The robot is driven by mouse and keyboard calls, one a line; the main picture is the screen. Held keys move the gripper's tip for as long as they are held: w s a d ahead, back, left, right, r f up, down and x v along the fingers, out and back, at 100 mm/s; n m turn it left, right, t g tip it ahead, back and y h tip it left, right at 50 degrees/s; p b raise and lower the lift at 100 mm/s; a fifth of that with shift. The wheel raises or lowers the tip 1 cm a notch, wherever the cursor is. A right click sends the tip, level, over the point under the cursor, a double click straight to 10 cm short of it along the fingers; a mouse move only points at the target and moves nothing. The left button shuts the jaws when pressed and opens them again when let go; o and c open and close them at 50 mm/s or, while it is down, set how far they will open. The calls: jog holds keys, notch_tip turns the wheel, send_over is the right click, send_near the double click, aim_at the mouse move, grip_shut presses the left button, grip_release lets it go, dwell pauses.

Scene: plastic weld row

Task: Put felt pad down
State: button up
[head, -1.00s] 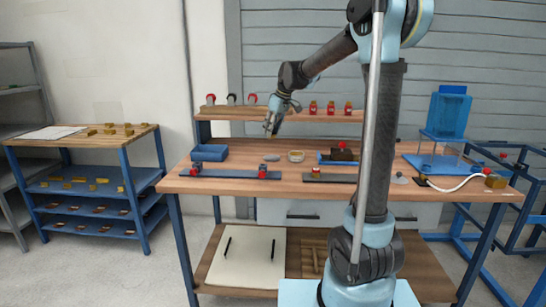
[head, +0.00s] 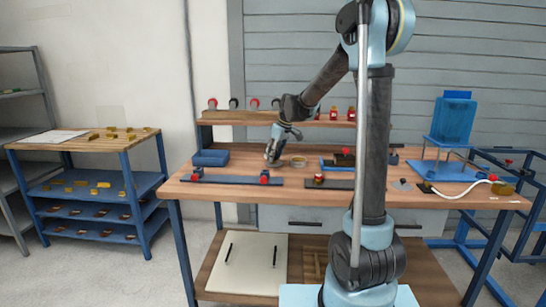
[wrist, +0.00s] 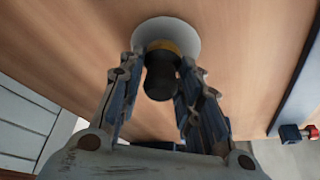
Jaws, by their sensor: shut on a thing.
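The felt pad (wrist: 161,80) shows in the wrist view as a dark rounded knob with a yellow band at its far end. My gripper (wrist: 162,64) is shut on it, one finger on each side. Directly beyond the pad is a pale round disc (wrist: 187,33) on the wooden table; the pad covers its middle. The pad looks down at the disc, but I cannot tell whether they touch. In the head view my gripper (head: 272,160) is low over the left-middle of the table, and it hides the pad and most of the disc.
A blue bin (head: 210,158) is to the left. A dark rail with red-knobbed clamps (head: 225,180) lies in front. A raised shelf (head: 238,117) with red-topped items runs behind.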

jog(key=shift+f, duration=0.2)
jog(key=o, duration=1.1)
jog(key=shift+r, duration=0.1)
